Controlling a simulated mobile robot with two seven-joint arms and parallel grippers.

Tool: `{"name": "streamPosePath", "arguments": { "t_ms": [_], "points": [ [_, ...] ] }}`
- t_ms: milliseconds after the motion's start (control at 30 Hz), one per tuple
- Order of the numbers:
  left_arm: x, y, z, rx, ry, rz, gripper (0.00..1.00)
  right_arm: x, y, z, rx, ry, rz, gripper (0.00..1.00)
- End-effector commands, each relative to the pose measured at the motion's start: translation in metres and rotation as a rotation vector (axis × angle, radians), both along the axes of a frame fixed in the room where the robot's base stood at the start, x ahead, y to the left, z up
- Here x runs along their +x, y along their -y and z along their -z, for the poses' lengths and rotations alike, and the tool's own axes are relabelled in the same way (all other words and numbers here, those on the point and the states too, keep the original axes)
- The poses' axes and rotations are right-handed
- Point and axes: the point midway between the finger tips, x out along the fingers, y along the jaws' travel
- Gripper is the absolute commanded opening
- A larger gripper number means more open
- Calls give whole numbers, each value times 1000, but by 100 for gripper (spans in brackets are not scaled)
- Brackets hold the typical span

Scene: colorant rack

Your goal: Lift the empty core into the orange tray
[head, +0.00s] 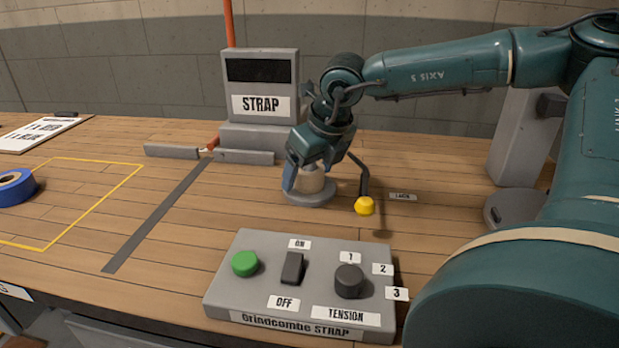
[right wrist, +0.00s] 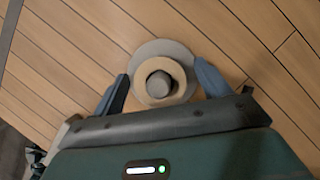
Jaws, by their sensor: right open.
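The empty core (head: 313,181) is a short beige cylinder on a round grey base (head: 310,198) in the middle of the bench. In the right wrist view the core (right wrist: 160,101) shows as a beige ring around a grey hub (right wrist: 159,84). My right gripper (head: 307,178) is above the base. In the right wrist view its two blue fingers (right wrist: 161,75) are open, one on each side of the core. I cannot tell whether they touch it. I see no orange tray in these views. My left gripper is not in view.
A yellow-tipped lever (head: 364,205) stands just right of the core. The STRAP machine (head: 260,92) is behind it. The control panel (head: 305,285) with green button, switch and dial is in front. A blue tape roll (head: 15,187) lies far left.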

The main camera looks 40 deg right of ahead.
Motion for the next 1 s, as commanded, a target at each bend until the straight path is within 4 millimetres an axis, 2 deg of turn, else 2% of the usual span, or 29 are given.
{"name": "streamPosePath", "arguments": {
  "t_ms": [133,700,1000],
  "points": [
    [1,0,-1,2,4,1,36,0,0,-1,0,1,0,75],
    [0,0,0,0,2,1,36,0,0,-1,0,0,0,29],
    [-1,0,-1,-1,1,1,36,0,0,-7,0,2,0,28]
  ]
}}
